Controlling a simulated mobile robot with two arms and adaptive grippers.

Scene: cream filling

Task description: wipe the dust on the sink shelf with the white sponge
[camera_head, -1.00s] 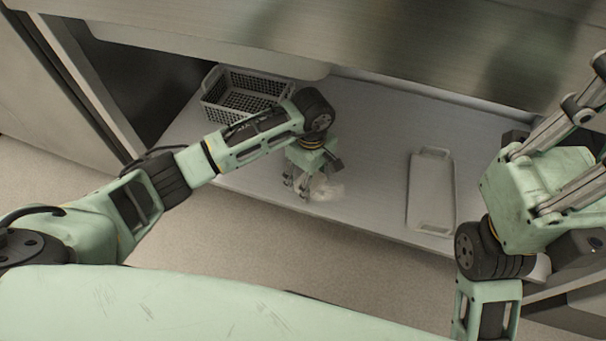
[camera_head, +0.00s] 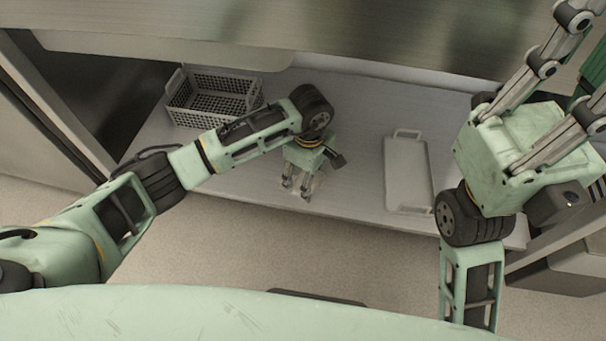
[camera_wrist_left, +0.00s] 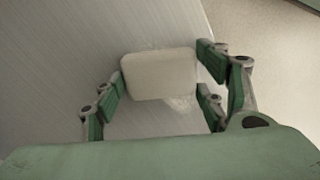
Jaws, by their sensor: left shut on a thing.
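My left gripper (camera_head: 298,188) is over the front part of the metal sink shelf (camera_head: 240,170), fingers pointing down. In the left wrist view its fingers are shut on the white sponge (camera_wrist_left: 158,74), a pale rounded block held flat against or just above the shelf. In the head view the gripper hides most of the sponge. A faint whitish patch of dust (camera_head: 319,184) lies beside the fingers; it also shows at the sponge's edge in the left wrist view (camera_wrist_left: 183,103). My right gripper (camera_head: 578,65) is raised at the right, fingers apart, tips partly cut off.
A grey mesh basket (camera_head: 214,98) stands at the shelf's back left. A pale tray (camera_head: 408,175) lies on the shelf right of my left gripper. The sink basin (camera_head: 160,52) hangs above the back. The shelf's front edge is close to the left gripper.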

